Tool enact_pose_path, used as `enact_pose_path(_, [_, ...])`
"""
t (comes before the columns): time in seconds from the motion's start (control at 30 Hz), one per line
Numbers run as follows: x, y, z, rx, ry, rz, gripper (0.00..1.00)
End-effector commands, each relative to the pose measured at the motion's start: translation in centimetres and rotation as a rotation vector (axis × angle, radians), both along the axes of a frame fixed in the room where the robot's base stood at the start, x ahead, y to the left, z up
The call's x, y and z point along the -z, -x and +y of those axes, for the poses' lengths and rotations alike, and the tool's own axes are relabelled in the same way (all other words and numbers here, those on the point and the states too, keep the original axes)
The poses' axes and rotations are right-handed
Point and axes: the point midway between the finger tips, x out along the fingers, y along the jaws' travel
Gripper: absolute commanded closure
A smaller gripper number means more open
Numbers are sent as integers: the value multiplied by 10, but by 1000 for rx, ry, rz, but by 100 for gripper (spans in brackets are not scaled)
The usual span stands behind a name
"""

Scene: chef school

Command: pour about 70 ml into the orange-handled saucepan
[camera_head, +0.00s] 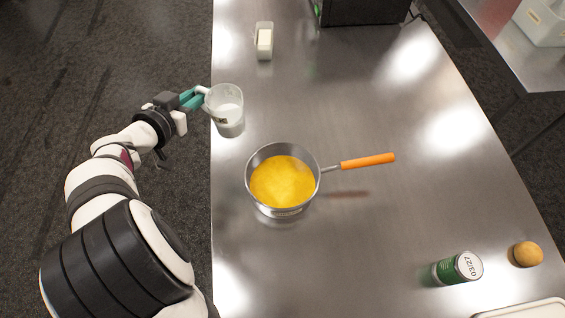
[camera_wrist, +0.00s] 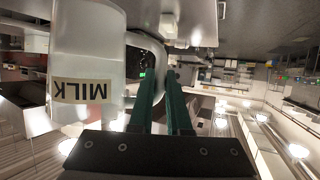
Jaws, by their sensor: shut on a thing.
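The orange-handled saucepan (camera_head: 250,176) stands on the steel counter with yellow liquid in it, its orange handle pointing right. A clear measuring jug (camera_head: 226,104) with white contents is behind it, near the counter's left edge. My gripper (camera_head: 199,97) is shut on the jug's handle, left of the jug. In the wrist view the jug (camera_wrist: 88,45) fills the left side, with a label reading MILK, upside down there. The green fingers of my gripper (camera_wrist: 165,85) close around its handle. The jug looks about upright; I cannot tell if its base touches the counter.
A butter dish (camera_head: 264,40) stands at the back left, and a dark appliance (camera_head: 365,10) at the back. A green can (camera_head: 458,268) and a round yellowish-brown item (camera_head: 527,254) are at the front right. The counter (camera_head: 350,110) between jug, pan and appliance is clear.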

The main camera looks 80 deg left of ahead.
Motion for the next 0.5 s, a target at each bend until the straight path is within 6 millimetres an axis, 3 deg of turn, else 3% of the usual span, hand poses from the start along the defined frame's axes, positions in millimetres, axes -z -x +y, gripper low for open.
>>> enact_pose_path(0.07, [0, 9, -3, -11, 0, 0, 100])
enact_pose_path(0.27, [24, 7, -2, -8, 1, -2, 100])
enact_pose_path(0.5, [66, 7, -3, -8, 3, -3, 100])
